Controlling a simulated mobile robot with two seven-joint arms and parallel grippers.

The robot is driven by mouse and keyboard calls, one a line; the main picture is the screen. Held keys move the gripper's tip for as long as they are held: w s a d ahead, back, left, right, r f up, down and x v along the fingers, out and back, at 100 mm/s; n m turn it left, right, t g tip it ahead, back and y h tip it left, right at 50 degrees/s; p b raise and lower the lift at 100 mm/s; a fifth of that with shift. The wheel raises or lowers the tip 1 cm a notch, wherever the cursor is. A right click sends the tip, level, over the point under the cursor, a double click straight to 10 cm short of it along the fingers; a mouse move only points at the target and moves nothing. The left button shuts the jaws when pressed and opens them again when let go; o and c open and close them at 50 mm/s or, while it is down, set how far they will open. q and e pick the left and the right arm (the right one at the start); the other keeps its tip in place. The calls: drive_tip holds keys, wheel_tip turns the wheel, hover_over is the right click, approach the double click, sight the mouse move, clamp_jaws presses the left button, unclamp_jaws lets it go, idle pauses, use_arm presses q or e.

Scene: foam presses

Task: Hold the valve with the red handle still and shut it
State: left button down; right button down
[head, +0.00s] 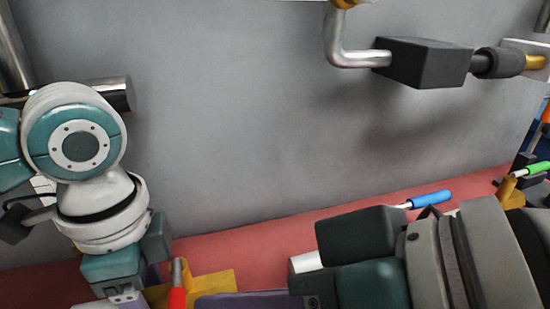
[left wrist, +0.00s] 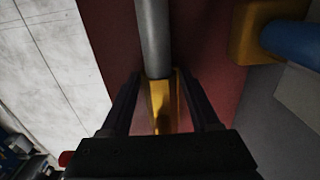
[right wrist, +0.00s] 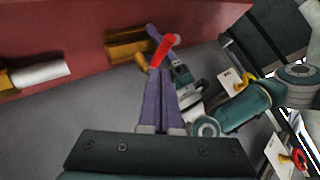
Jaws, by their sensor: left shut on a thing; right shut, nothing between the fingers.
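The valve has a yellow body (head: 215,283) and a red handle (head: 177,297), low in the head view. In the right wrist view the body (right wrist: 128,45) sits by the red wall and the red handle (right wrist: 166,46) sticks out at a slant. In the left wrist view my left gripper (left wrist: 158,85) is shut on the yellow body, below a grey pipe (left wrist: 153,35). My right gripper (right wrist: 160,72) is shut and empty, its purple fingertips close to the lower end of the red handle. I cannot tell whether they touch it. The head view cuts off the left fingertips.
A blue handle (head: 430,198) and a green handle (head: 538,168) stand farther right along the red strip. A white cylinder (right wrist: 40,72) lies left of the valve in the right wrist view. A dark block on a bent pipe (head: 425,62) hangs above. The grey wall between is bare.

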drive_tip(key=v, duration=0.8)
drive_tip(key=shift+s+d+r, duration=0.2)
use_arm(q)
drive_tip(key=shift+c, duration=0.2)
unclamp_jaws()
